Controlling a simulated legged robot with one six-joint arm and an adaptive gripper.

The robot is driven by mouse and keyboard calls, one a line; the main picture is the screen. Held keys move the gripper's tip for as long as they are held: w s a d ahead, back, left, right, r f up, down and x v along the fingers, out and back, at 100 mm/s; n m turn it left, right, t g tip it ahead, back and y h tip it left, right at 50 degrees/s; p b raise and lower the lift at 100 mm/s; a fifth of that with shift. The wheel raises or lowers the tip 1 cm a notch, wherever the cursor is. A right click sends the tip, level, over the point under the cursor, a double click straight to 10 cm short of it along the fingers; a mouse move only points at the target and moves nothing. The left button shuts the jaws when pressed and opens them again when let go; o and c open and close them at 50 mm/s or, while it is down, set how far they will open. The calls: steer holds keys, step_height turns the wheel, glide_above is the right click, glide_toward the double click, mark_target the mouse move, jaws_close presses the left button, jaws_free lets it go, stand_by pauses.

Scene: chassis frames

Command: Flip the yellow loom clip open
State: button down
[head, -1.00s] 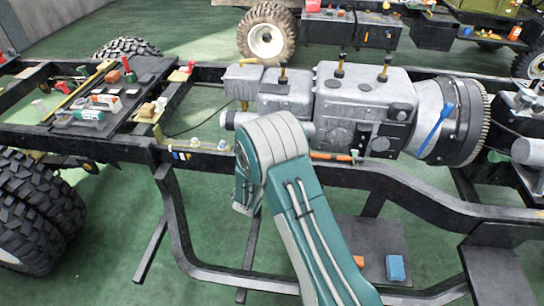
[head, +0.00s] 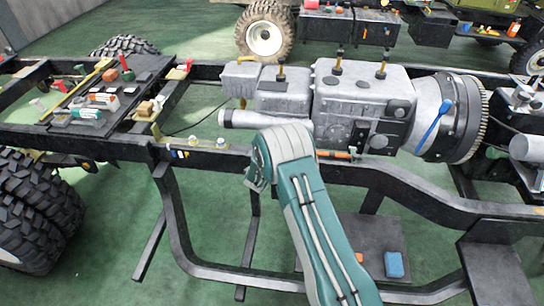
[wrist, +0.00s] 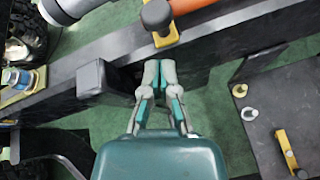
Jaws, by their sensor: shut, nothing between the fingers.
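My gripper (wrist: 159,76) shows in the wrist view with its two grey and teal fingers together and nothing between them. Just beyond the fingertips is a yellow clip (wrist: 168,38) with a dark round knob (wrist: 156,14) at its upper end, on the dark frame rail (wrist: 225,32). The fingertips appear apart from it. An orange tube (wrist: 192,5) runs beside the clip. Whether the clip is open or closed I cannot tell. In the head view my arm hides the gripper, and I cannot make out the clip clearly.
A dark block (wrist: 92,80) stands left of the fingers. A dark plate (wrist: 280,110) with bolts and a yellow bracket (wrist: 287,149) lies to the right. A grey gearbox (head: 360,105) sits behind the rail. Green floor shows below.

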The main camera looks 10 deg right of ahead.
steer(key=shift+w+d+r, duration=0.45)
steer(key=shift+r, duration=0.15)
steer(key=shift+a+r, duration=0.15)
steer(key=shift+r, duration=0.05)
steer(key=shift+g, duration=0.3)
steer(key=shift+d+r, duration=0.15)
steer(key=shift+d, duration=0.1)
steer(key=shift+w+a+r, duration=0.1)
steer(key=shift+a+r, duration=0.05)
steer(key=shift+a, duration=0.1)
